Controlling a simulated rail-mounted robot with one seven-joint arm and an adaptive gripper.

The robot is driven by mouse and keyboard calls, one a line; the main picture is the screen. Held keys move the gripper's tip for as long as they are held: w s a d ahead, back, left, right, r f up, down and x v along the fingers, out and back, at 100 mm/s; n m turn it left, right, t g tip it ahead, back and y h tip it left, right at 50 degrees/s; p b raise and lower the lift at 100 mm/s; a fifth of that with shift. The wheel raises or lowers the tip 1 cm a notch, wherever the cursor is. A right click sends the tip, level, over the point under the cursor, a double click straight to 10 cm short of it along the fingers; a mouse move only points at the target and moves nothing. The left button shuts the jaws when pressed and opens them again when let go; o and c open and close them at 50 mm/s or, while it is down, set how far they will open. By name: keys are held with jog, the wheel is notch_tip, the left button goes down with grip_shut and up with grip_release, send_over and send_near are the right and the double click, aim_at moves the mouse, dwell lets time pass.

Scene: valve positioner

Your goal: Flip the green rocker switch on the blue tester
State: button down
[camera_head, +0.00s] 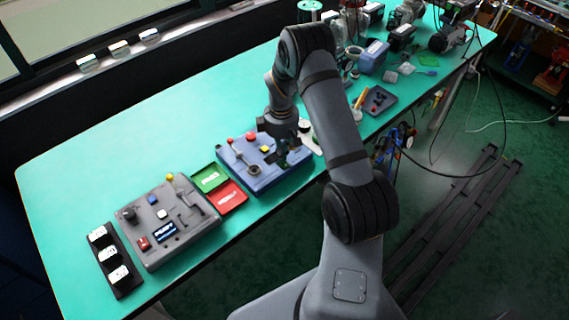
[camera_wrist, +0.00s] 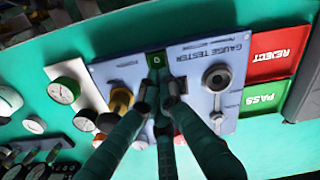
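The blue tester (camera_head: 262,178) lies on the teal bench in the middle of the head view. In the wrist view the blue tester (camera_wrist: 215,60) fills the centre, with "GAUGE TESTER" printed upside down. The green rocker switch (camera_wrist: 155,60) is at its top edge, left of that print, partly covered by my fingertips. The head view shows my gripper (camera_head: 284,156) over the tester's right part. Whether the fingertips touch the switch or each other is unclear.
A round socket or knob (camera_wrist: 216,78) sits right of my fingers, and a brass fitting (camera_wrist: 121,100) left. Red REJECT (camera_head: 230,196) and green PASS (camera_head: 210,178) trays adjoin the tester. A grey control box (camera_head: 170,220) stands farther left. Gauges and a tray (camera_head: 375,100) lie to the right.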

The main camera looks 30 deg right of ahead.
jog(key=shift+f+b, duration=0.4)
jog(key=shift+f, duration=0.1)
jog(key=shift+r, duration=0.2)
jog(key=shift+r+p, duration=2.55)
jog(key=shift+r, duration=0.85)
jog(key=shift+f, duration=0.1)
